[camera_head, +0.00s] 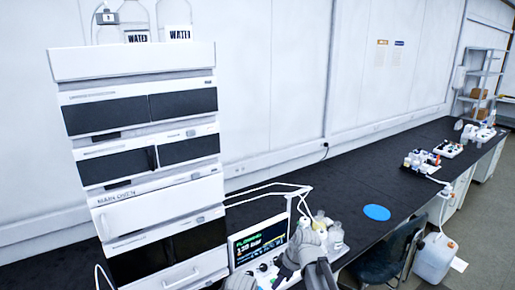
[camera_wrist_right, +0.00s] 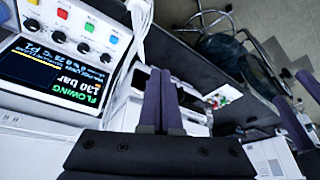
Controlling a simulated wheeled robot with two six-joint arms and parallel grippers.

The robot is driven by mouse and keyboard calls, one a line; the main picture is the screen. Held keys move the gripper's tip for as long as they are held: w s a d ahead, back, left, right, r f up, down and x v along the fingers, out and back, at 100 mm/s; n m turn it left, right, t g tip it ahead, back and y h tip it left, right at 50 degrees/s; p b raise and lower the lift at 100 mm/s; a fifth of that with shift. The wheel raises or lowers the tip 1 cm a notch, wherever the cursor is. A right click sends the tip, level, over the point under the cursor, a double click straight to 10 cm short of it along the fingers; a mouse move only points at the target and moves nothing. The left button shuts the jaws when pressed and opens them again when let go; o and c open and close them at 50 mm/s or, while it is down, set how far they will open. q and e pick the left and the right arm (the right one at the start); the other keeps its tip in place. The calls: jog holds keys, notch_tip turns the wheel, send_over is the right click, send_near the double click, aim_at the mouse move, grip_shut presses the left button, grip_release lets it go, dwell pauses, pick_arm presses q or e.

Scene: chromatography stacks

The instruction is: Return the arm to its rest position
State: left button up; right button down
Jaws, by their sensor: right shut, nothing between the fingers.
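My right gripper (camera_head: 302,247) is in the lower middle of the head view, in front of the small pump unit with a lit screen (camera_head: 259,243). In the right wrist view its two dark fingers (camera_wrist_right: 162,95) are together, with nothing between them. The pump unit's screen (camera_wrist_right: 55,75) shows there too, reading FLOWING and about 130 bar, beside a row of coloured buttons and knobs (camera_wrist_right: 82,47). The fingers look apart from the panel. My left gripper does not show clearly in either view.
A tall white instrument stack (camera_head: 150,215) stands at left with bottles labelled WATER (camera_head: 178,22) on top. The dark bench (camera_head: 345,180) runs right, with a blue disc (camera_head: 377,212) on it. A chair (camera_head: 388,255) and a white canister (camera_head: 436,258) stand beside the bench.

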jog(key=s+d+f+m+h, duration=0.1)
jog(key=s+d+m+h, duration=0.3)
jog(key=s+d+m, duration=0.8)
pick_arm(q)
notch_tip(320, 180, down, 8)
jog(key=b, duration=0.8)
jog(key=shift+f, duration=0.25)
pick_arm(e)
jog(key=s+a+f+n+g, duration=0.1)
jog(key=s+a+f, duration=0.2)
jog(key=a, duration=0.3)
jog(key=s+a+f+n, duration=0.2)
jog(key=s+a+f, duration=0.1)
jog(key=a+f, duration=0.2)
jog(key=shift+s+a+f+g+h, duration=0.25)
jog(key=shift+a+f+g+h, duration=0.15)
jog(key=shift+a, duration=0.2)
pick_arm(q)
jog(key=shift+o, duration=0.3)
